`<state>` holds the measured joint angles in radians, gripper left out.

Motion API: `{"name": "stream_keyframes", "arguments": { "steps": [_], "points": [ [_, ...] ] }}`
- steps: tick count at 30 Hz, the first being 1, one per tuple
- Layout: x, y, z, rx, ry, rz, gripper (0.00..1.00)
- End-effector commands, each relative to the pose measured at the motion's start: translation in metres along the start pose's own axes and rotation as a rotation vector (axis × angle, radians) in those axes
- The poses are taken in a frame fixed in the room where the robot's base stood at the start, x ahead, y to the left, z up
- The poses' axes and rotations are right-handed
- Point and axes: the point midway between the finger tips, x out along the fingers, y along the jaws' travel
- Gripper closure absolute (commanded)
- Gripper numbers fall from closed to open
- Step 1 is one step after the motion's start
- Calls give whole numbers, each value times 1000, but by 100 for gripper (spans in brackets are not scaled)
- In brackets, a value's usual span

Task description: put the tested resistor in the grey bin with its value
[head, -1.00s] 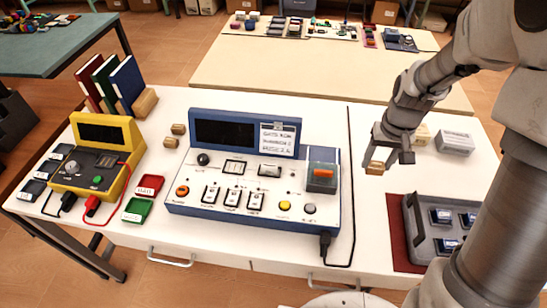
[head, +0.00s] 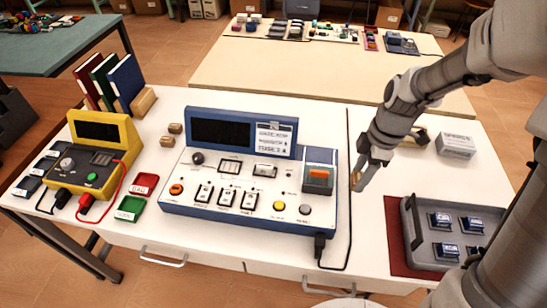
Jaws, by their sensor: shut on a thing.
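My gripper (head: 368,172) is over the table, right of the blue-and-white console (head: 240,205), seen nearly edge-on. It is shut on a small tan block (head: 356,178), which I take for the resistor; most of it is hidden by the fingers. Two similar tan blocks, a rear one (head: 175,128) and a front one (head: 167,141), lie on the table left of the console. Several small grey bins, the front one (head: 28,187) among them, stand in a row left of the yellow meter (head: 97,150). Their front labels are too small to read.
A red bin (head: 145,183) and a green bin (head: 130,208) stand between the meter and console. A grey tray (head: 412,225) with several blue-topped pieces is at the right. Books (head: 126,82) stand behind the meter. A black cable (head: 348,140) runs right of the console.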

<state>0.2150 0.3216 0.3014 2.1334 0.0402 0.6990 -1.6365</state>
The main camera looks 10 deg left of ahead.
Motion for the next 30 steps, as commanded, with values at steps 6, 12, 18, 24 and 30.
{"name": "stream_keyframes", "arguments": {
  "steps": [6, 12, 18, 24, 30],
  "points": [
    [3, 4, -1, -21, 2, -2, 100],
    [23, 34, -1, -20, 3, -3, 100],
    [46, 72, -1, -20, 2, -3, 100],
    [65, 105, 0, -19, 1, 0, 100],
    [72, 116, 0, -17, 1, -1, 100]
  ]
}}
